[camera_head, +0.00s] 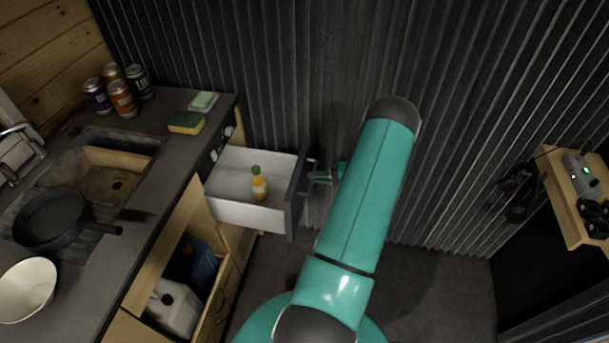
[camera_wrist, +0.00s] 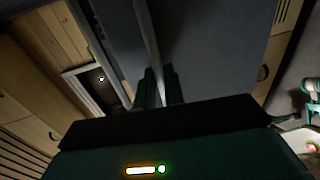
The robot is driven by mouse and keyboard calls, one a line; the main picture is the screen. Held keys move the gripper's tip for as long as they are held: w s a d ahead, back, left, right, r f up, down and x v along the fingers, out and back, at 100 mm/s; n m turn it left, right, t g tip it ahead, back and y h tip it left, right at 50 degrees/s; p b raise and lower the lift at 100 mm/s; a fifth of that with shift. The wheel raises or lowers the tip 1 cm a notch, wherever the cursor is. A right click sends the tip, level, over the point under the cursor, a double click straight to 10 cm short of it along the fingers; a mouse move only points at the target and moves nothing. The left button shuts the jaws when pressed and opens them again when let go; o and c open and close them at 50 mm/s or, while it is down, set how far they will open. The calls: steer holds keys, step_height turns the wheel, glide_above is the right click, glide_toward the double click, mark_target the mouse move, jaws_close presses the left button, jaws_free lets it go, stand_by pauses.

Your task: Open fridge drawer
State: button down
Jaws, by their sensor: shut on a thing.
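The fridge drawer (camera_head: 235,213) is pulled out from the counter unit, with its white inside showing in the head view. A small bottle with a green cap and orange contents (camera_head: 259,186) stands in it. The dark drawer front (camera_head: 297,195) faces right, towards my arm. My gripper (camera_head: 322,177) is at the outer side of this front, partly hidden behind my teal arm. In the wrist view my gripper (camera_wrist: 158,90) is shut on the long thin drawer handle (camera_wrist: 149,35), which runs along the dark front panel (camera_wrist: 210,50).
The counter (camera_head: 165,165) holds cans (camera_head: 121,99), a sponge (camera_head: 187,122), a pan (camera_head: 50,218) and a white bowl (camera_head: 27,289). An open lower compartment holds a white canister (camera_head: 175,308). A wall shelf (camera_head: 570,200) is at right. Dark floor (camera_head: 440,285) is clear.

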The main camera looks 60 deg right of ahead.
steer(key=shift+v, duration=0.85)
steer(key=shift+f, duration=0.15)
steer(key=c, duration=1.5)
jaws_free()
steer(key=shift+s, duration=0.1)
steer(key=v, duration=1.3)
steer(key=shift+s, duration=0.4)
steer(key=shift+d, duration=0.1)
